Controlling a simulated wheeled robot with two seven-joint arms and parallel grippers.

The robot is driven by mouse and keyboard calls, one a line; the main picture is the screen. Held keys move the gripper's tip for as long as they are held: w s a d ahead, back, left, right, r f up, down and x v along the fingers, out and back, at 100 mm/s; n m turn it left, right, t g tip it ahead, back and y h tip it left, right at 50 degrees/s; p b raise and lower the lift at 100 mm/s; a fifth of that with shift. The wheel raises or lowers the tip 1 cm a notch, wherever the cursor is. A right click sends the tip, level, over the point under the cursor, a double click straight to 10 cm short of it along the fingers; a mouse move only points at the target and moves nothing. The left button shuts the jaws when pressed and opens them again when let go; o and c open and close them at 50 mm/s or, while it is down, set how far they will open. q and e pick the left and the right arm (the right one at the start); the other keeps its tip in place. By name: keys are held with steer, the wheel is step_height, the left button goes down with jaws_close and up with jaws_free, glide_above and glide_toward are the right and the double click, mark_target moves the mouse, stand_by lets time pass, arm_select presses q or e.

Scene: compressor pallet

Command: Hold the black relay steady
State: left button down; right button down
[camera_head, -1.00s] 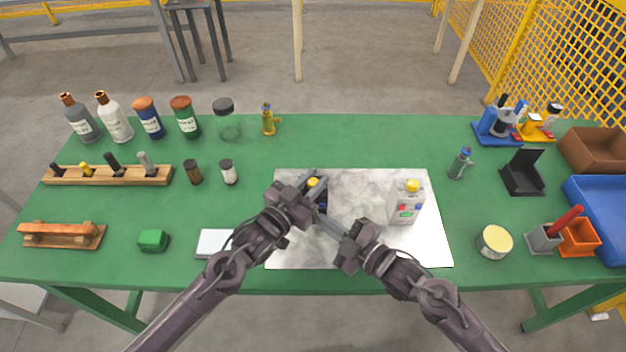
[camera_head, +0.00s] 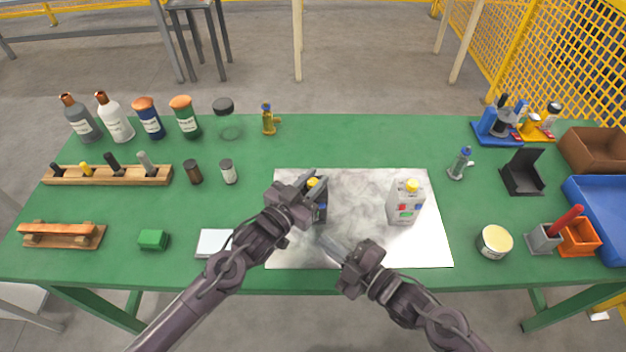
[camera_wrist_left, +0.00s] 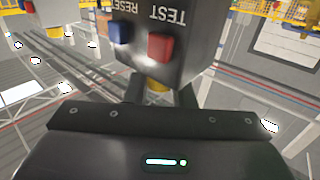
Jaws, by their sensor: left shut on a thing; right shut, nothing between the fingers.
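The black relay (camera_head: 321,212) stands upright on the left part of the marbled mat (camera_head: 360,252), with a yellow knob on top. My left gripper (camera_head: 312,190) is shut on it from the left and hides much of it. In the left wrist view the relay (camera_wrist_left: 180,22) fills the top, with a blue and a red button and the words TEST and RESET. My right gripper (camera_head: 328,243) is shut and empty, low over the mat, in front of the relay and apart from it. A light grey relay (camera_head: 404,207) with a yellow knob stands on the mat's right side.
A white pad (camera_head: 213,243) and a green block (camera_head: 153,240) lie left of the mat. Bottles and jars line the back left. The mat between the two relays is clear.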

arm_select(q)
steer(key=c, duration=1.1)
jaws_free()
steer(key=shift+c, duration=0.2)
